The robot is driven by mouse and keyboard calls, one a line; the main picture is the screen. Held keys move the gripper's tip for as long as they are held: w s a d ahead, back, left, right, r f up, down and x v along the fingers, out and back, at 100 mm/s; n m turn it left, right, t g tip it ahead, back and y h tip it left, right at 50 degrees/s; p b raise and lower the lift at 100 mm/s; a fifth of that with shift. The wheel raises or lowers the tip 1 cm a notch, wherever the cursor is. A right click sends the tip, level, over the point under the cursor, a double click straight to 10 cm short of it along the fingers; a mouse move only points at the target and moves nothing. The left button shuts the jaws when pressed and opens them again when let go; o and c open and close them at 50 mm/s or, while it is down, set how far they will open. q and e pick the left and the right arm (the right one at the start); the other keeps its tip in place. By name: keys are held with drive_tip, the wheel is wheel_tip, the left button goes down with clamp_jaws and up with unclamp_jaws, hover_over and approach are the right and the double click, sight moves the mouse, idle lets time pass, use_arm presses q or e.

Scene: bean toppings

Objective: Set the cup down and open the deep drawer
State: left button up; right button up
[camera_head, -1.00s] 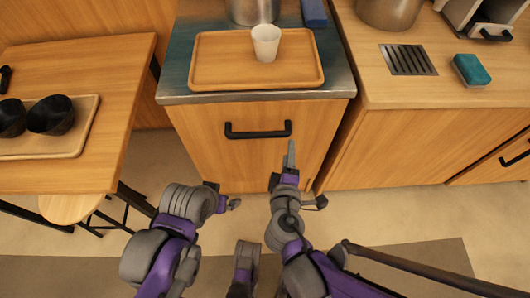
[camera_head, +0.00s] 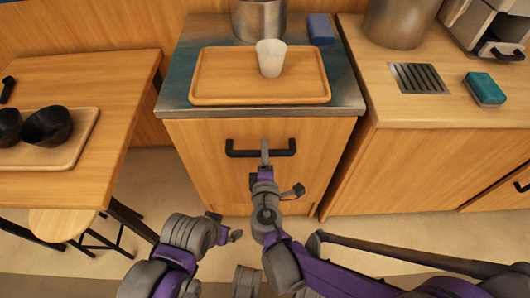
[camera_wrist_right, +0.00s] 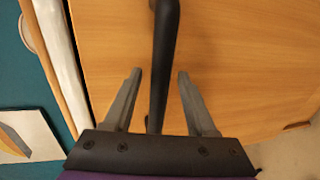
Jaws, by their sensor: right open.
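The white cup (camera_head: 270,58) stands upright on the wooden tray (camera_head: 225,93) on the steel-topped counter. The deep drawer (camera_head: 200,175) below is shut, with a black bar handle (camera_head: 240,152) across its front. My right gripper (camera_head: 265,151) is at the handle. In the right wrist view the handle (camera_wrist_right: 166,50) runs between the two open fingers of my right gripper (camera_wrist_right: 158,75), with a gap on each side. My left gripper (camera_head: 230,233) is low, left of the right arm, and empty; its jaws are too unclear to judge.
A metal pot (camera_head: 258,20) and a blue block (camera_head: 320,28) stand behind the tray. The right counter (camera_head: 430,112) holds a grate (camera_head: 417,77) and teal sponge (camera_head: 485,88). A table (camera_head: 90,85) with dark bowls (camera_head: 47,126) is at left. A stool (camera_head: 62,222) stands below it.

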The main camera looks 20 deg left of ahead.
drive_tip(key=shift+w, duration=0.15)
drive_tip(key=shift+c, duration=0.4)
clamp_jaws()
idle(1.0)
